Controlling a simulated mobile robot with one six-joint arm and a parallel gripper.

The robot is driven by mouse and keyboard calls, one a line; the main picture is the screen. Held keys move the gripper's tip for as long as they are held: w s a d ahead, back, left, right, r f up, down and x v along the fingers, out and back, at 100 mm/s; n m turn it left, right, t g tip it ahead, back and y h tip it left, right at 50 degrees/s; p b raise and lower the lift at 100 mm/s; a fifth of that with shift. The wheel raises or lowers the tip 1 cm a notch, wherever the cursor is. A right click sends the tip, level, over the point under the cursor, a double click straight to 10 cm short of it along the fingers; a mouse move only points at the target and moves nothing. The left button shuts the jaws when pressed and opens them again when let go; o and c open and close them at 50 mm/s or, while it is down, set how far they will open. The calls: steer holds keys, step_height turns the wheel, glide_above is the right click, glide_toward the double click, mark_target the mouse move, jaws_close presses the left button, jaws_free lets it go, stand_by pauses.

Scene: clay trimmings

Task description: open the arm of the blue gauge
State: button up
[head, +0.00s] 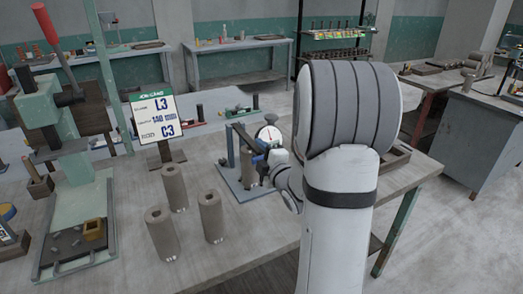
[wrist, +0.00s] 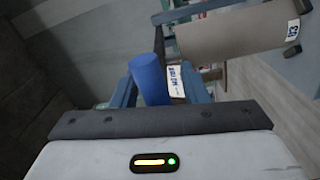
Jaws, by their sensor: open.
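The blue gauge (head: 229,146) stands on a blue-grey base plate on the workbench, with a round white dial (head: 268,134) at its top. A clay cylinder (head: 248,166) stands upright in it. My gripper (head: 265,150) is open at the gauge, just below the dial; my own arm partly hides it. In the wrist view a bright blue cylindrical grip (wrist: 149,79) sticks up close in front of my gripper's dark palm. I cannot tell whether the fingers touch it. A labelled clay cylinder (wrist: 235,33) shows at the upper right there.
Three clay cylinders (head: 162,232) stand left of the gauge on the bench. A sign reading L3, 140, C3 (head: 154,119) stands behind them. A green press with a red handle (head: 50,110) is at the left. The bench's front edge is clear.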

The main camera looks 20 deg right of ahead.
steer(key=shift+w, duration=0.2)
jaws_close()
stand_by(0.3)
